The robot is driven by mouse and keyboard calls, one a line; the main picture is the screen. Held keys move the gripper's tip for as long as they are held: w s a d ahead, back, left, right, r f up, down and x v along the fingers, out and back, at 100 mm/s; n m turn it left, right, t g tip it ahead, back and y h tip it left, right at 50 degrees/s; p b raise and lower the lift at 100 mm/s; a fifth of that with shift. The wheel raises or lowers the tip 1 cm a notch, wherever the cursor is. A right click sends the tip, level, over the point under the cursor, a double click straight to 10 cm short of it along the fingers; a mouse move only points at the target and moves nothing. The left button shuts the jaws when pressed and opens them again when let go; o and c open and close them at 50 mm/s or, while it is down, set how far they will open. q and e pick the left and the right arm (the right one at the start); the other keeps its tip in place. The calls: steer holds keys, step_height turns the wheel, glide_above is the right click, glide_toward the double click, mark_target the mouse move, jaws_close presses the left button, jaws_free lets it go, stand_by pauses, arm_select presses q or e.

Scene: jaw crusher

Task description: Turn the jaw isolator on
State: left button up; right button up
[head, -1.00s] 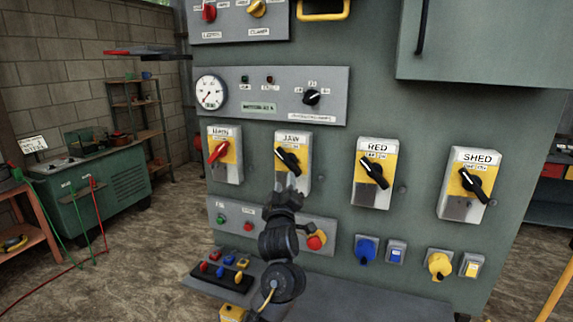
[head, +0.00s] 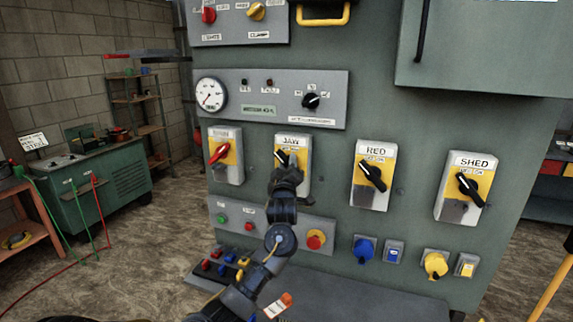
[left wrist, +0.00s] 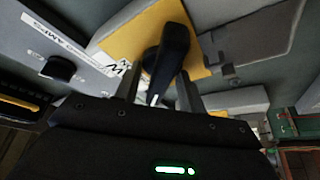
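The jaw isolator (head: 303,158) is a grey box with a yellow plate, labelled JAW, on the green panel. Its black rotary handle (head: 282,158) is partly hidden behind my left gripper (head: 285,172). In the left wrist view the black handle (left wrist: 172,55) stands out from the yellow plate, between the two fingers of my left gripper (left wrist: 158,92). The fingers are apart, with a gap visible on the left side of the handle. Contact on the right side cannot be told. The handle's exact setting is hard to read. My right gripper is not in view.
A red-handled isolator (head: 219,152) is left of the jaw one. The RED isolator (head: 372,175) and SHED isolator (head: 467,186) are to the right. Below are a red stop button (head: 315,239) and a blue socket (head: 364,250). A grey ledge (head: 350,298) juts out underneath.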

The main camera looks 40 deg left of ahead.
arm_select(q)
jaws_close()
